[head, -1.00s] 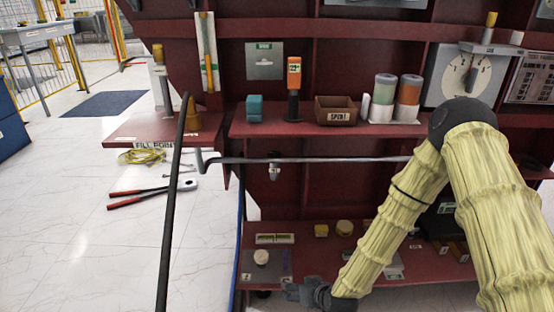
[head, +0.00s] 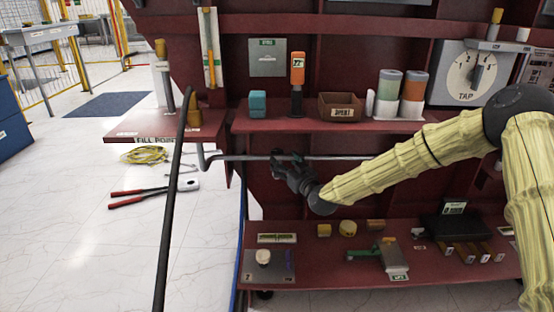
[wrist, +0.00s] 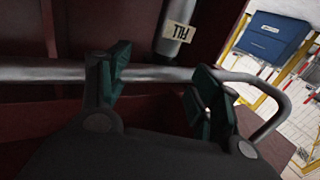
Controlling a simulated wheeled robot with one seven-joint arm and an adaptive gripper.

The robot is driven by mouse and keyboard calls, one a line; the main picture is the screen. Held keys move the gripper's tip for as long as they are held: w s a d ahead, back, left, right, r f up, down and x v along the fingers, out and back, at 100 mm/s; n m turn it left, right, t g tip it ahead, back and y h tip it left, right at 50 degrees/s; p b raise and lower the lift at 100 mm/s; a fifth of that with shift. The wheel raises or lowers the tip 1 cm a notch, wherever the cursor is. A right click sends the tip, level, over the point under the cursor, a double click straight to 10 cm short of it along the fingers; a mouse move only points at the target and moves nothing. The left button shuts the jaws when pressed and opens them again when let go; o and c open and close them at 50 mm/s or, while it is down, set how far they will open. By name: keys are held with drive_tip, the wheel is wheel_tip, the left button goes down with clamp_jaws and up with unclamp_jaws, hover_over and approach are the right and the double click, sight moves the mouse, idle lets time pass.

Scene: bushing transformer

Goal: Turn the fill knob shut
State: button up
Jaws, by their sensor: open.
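A grey cylindrical fitting with an upside-down FILL label (wrist: 178,33) shows at the top of the wrist view, against the grey pipe (wrist: 50,73). The knob's own shape cannot be made out. In the head view my gripper (head: 283,160) is at the pipe (head: 240,158), below the upper shelf, and hides the fitting. In the wrist view my gripper (wrist: 158,85) is open, with its dark green finger pads apart and the pipe crossing the gap between them. Whether the pads touch the pipe cannot be told.
The upper shelf (head: 330,124) above holds a teal block, an orange-topped device, a bin (head: 340,105) and two canisters. The lower shelf (head: 330,268) holds several small parts. A black hose (head: 172,200) runs down at left.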

sight(280, 158)
drive_tip(key=shift+b+x, duration=1)
drive_tip(key=shift+x, duration=2)
drive_tip(key=shift+c, duration=0.2)
drive_tip(key=c, duration=1)
